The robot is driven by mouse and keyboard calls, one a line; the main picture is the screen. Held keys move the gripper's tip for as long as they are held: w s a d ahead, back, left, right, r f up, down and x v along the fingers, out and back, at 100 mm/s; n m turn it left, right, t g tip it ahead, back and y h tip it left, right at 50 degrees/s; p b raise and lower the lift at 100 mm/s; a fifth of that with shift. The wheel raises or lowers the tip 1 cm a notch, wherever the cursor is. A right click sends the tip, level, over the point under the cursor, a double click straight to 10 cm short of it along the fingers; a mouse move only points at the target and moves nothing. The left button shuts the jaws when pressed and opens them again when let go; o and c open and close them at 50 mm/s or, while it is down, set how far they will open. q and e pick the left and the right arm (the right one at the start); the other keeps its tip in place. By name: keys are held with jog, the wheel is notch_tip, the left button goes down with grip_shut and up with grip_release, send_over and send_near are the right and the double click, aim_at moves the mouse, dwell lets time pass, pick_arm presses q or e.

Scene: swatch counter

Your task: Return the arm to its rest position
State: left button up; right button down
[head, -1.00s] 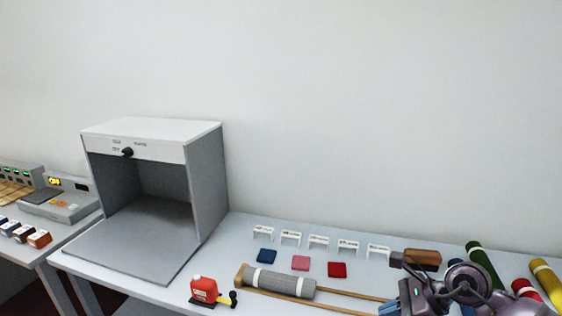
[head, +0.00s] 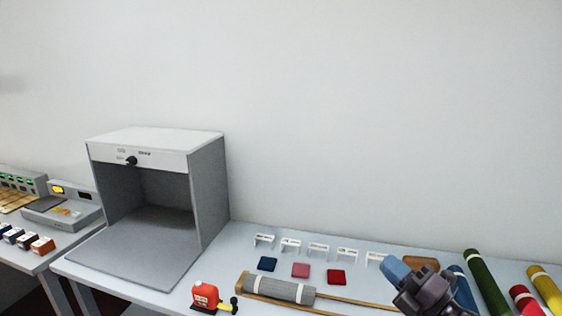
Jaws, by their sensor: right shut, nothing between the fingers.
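My right gripper (head: 395,270) is in the lower right of the head view, above the counter (head: 345,300). Its blue-grey fingers are shut with nothing between them, and they point up and to the left. It covers part of a brown block (head: 421,263) and the right end of the wooden rack. My left gripper is not in view.
A grey light booth (head: 208,190) stands at the left. Blue (head: 267,264), pink (head: 300,270) and red (head: 336,277) swatches lie before small white label stands. A grey roll (head: 280,290), a red tape measure (head: 205,297) and several coloured rolls (head: 486,280) lie along the counter.

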jog(key=s+d+f+m+h, duration=0.1)
jog(key=d+f+m+h, duration=0.1)
jog(key=f+m, duration=0.3)
jog(key=s+d+f+m+h, duration=0.2)
jog(key=f+m+h, duration=0.2)
jog(key=m, duration=0.3)
jog(key=s+d+f+m+h, duration=0.1)
jog(key=s+f+m+h, duration=0.1)
jog(key=f+m+h, duration=0.2)
jog(key=shift+s+d+f+m+h, duration=0.1)
jog(key=shift+d+f+m+h, duration=0.1)
jog(key=shift+f+m, duration=0.3)
jog(key=shift+d+f+m+h, duration=0.2)
jog(key=shift+f+m, duration=0.1)
jog(key=shift+m, duration=0.3)
jog(key=s+f+m+g+h, duration=0.2)
jog(key=s+f+m+g, duration=0.3)
jog(key=s+f, duration=1)
jog(key=s+m, duration=0.2)
jog(key=s, duration=0.1)
jog(key=shift+g, duration=0.3)
